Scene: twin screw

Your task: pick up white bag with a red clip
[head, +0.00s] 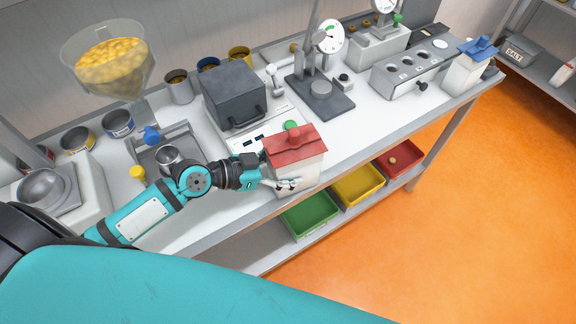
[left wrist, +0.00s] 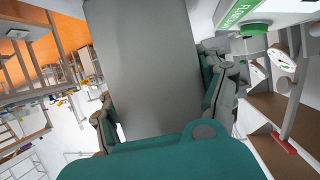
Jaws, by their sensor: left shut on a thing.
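The white bag (head: 298,176) with a red clip (head: 296,144) along its top is at the front edge of the bench in the head view. My left gripper (head: 284,183) is at the bag's lower left and is shut on it. In the left wrist view, the bag (left wrist: 148,70) shows as a grey-white face filling the middle, with the fingers of my left gripper (left wrist: 160,115) on both sides of it. The red clip cannot be made out in the wrist view. Whether the bag touches the bench is unclear. My right gripper is not in view.
A grey box (head: 234,95) stands behind the bag, with a gauge stand (head: 320,90) to its right. Green (head: 310,215), yellow (head: 358,184) and red (head: 398,158) bins sit below the bench's front edge. A similar bag with a blue clip (head: 478,50) stands at the far right.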

